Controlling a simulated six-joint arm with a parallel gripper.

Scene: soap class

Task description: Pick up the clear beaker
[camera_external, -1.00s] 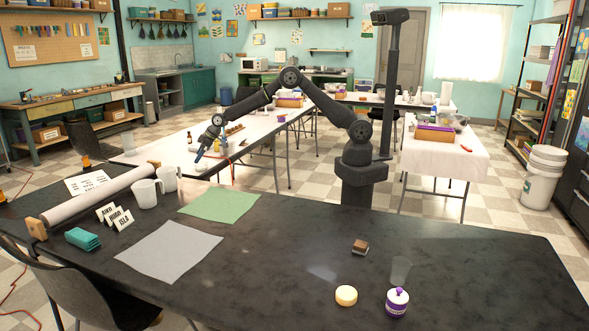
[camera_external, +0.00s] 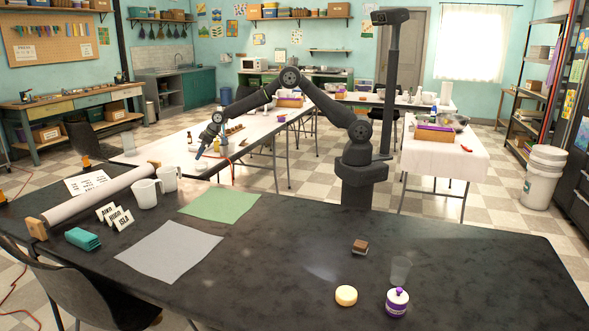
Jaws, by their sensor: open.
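A clear beaker (camera_external: 400,270) stands upright on the dark table at the right, just behind a white bottle with a purple cap and label (camera_external: 397,302). My gripper (camera_external: 200,153) is open and hangs at the far left, near the long white table behind the dark one. It is far from the beaker and holds nothing that I can see. Its fingers are small in this view.
A yellow round soap (camera_external: 346,295) and a small brown block (camera_external: 360,246) lie left of the beaker. Grey (camera_external: 168,252) and green (camera_external: 220,204) sheets, two white pitchers (camera_external: 146,193), name cards (camera_external: 114,215) and a paper roll (camera_external: 95,198) are further left. The dark table's middle is clear.

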